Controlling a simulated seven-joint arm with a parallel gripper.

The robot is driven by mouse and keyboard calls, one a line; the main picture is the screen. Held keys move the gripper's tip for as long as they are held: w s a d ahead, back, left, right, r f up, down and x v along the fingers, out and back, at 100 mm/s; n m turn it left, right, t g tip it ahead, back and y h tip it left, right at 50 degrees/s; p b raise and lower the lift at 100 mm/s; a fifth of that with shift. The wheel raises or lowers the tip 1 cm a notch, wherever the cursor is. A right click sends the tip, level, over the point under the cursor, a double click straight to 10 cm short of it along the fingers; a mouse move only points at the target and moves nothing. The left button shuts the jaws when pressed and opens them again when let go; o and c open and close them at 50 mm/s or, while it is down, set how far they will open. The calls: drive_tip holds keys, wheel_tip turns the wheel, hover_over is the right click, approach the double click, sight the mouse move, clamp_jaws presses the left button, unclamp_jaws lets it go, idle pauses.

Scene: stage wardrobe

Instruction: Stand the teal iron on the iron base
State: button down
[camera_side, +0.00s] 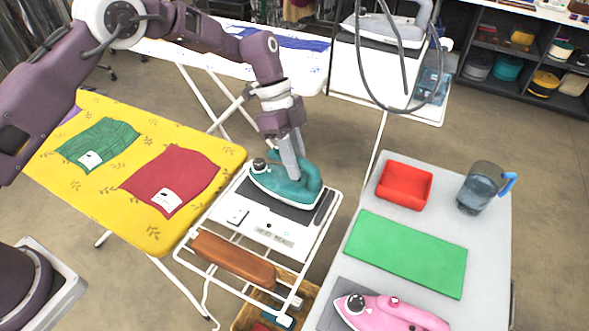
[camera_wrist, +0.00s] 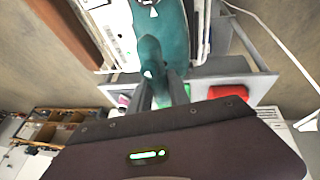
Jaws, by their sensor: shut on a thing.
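The teal iron (camera_side: 288,186) is on the white iron base (camera_side: 247,224), over its dark rest plate, in the side view. It lies low and close to flat, with its pale soleplate edge along the near side; I cannot tell whether it bears fully on the plate. My gripper (camera_side: 291,170) points down from above and is shut on the iron's handle. In the wrist view the teal iron (camera_wrist: 160,40) fills the top middle, with the fingers of my gripper (camera_wrist: 163,90) at its handle. The fingertips are partly hidden by the handle.
A yellow ironing board (camera_side: 115,197) with green and red cloths stands left of the base. A grey table at right holds a red tray (camera_side: 404,185), a green mat (camera_side: 408,252), a jug (camera_side: 480,188) and a pink iron (camera_side: 385,314). A brown padded sleeve board (camera_side: 233,258) sits in front.

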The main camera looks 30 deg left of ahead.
sight(282, 168)
drive_tip(key=shift+f, duration=1)
drive_tip(key=shift+f, duration=0.1)
drive_tip(key=c, duration=1.2)
unclamp_jaws()
drive_tip(key=shift+c, duration=0.2)
drive_tip(key=v, duration=1.2)
drive_tip(key=shift+r, duration=0.25)
